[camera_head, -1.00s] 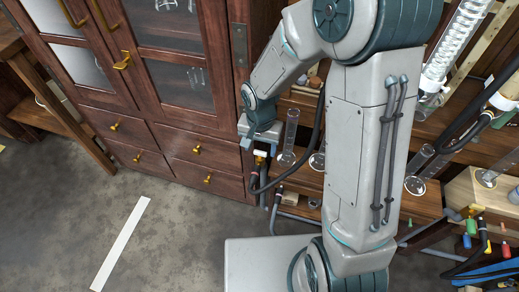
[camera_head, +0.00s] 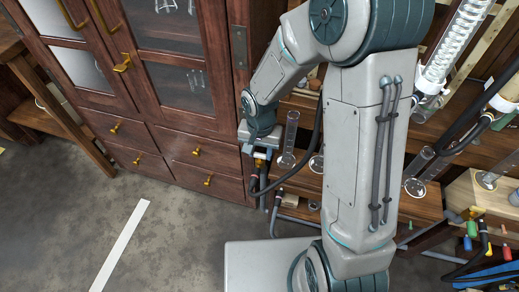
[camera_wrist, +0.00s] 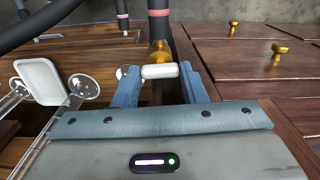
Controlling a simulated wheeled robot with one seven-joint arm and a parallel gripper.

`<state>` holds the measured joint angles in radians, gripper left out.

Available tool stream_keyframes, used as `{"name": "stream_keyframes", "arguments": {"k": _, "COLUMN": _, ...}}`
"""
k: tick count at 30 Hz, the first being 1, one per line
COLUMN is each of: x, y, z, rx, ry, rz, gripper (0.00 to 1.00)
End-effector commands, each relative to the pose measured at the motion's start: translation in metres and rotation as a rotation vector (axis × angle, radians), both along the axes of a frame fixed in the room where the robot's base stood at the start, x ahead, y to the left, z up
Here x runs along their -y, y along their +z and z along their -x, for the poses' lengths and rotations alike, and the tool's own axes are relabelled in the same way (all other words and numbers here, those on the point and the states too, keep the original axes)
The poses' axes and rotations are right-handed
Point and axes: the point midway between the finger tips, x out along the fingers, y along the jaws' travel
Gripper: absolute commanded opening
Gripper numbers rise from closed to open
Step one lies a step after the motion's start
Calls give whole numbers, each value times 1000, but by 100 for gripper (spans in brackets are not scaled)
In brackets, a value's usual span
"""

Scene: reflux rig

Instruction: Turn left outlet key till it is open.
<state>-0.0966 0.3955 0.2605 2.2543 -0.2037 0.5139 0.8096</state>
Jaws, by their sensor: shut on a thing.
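The outlet key is a small white bar handle (camera_wrist: 160,72) on a brass valve body (camera_wrist: 160,50). In the wrist view it lies crosswise between the two blue fingers of my gripper (camera_wrist: 159,68), one finger at each end. My gripper is shut on it. A dark pipe with a pink band (camera_wrist: 158,24) runs away from the valve. In the head view my gripper (camera_head: 260,154) is at the valve beside the wooden cabinet, and it mostly hides the key there. I cannot tell how far the valve is open.
The wooden cabinet (camera_head: 170,140) with brass knobs stands close on the left. Glass cylinders (camera_head: 289,140) stand on the shelf just right of my gripper. A black hose (camera_head: 312,150) hangs close by.

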Motion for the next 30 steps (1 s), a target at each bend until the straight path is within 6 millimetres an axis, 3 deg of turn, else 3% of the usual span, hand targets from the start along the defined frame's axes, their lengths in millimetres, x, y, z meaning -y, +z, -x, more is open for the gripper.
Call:
{"name": "stream_keyframes", "arguments": {"k": 8, "x": -1, "y": 1, "z": -1, "rx": 3, "ry": 180, "rz": -3, "gripper": 15}}
{"name": "stream_keyframes", "arguments": {"k": 30, "x": 0, "y": 3, "z": -1, "rx": 3, "ry": 879, "rz": -2, "gripper": 15}}
